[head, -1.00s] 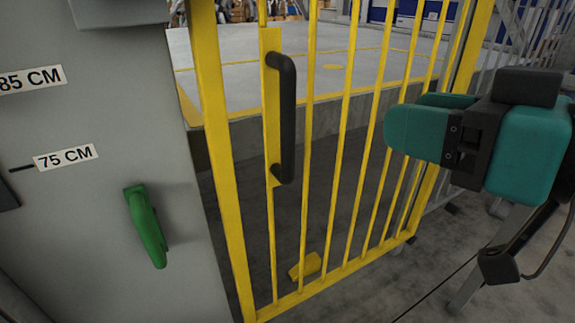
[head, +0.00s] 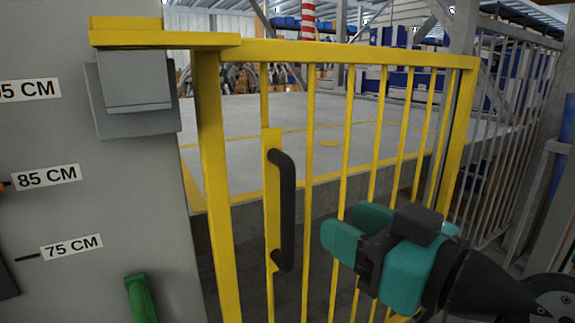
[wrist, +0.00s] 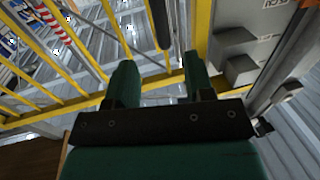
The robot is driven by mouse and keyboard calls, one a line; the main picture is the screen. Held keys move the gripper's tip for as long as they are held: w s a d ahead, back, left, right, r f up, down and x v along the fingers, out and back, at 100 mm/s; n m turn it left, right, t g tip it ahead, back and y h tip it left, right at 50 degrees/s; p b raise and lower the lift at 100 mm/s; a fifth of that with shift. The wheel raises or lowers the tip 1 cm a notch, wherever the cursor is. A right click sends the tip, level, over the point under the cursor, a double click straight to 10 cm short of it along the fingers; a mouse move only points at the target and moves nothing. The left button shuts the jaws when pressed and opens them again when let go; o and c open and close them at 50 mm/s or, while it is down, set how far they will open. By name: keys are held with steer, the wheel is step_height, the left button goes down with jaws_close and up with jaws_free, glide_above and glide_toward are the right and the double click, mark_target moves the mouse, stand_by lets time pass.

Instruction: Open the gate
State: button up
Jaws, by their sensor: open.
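The yellow barred gate (head: 350,50) stands in front of me, with its left edge close beside the grey post and its top bar reaching over the post's grey box. Its black vertical handle (head: 286,215) is on a yellow plate near the left side. My teal gripper (head: 345,226) is open and empty, to the right of the handle and apart from it. In the wrist view, my gripper (wrist: 160,58) points at the gate, and the dark handle (wrist: 160,22) shows ahead, between the lines of the two fingers.
The grey post (head: 60,130) with height labels is at the left, with a grey box (head: 137,85) and a green lever (head: 140,300) on it. Grey railings (head: 505,140) stand at the right. A raised grey floor (head: 330,130) is behind the gate.

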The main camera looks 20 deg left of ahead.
mark_target(293, 193)
steer(key=p+x, duration=0.2)
steer(key=x, duration=0.1)
steer(key=p+x, duration=0.6)
steer(key=x, duration=0.1)
steer(key=shift+r, duration=0.25)
steer(key=shift+w+a+f+p, duration=0.15)
steer(key=shift+a+p, duration=0.15)
steer(key=shift+a, duration=0.05)
steer(key=shift+w+a+f+p, duration=0.15)
steer(key=shift+a+p, duration=0.15)
steer(key=shift+a, duration=0.05)
jaws_close()
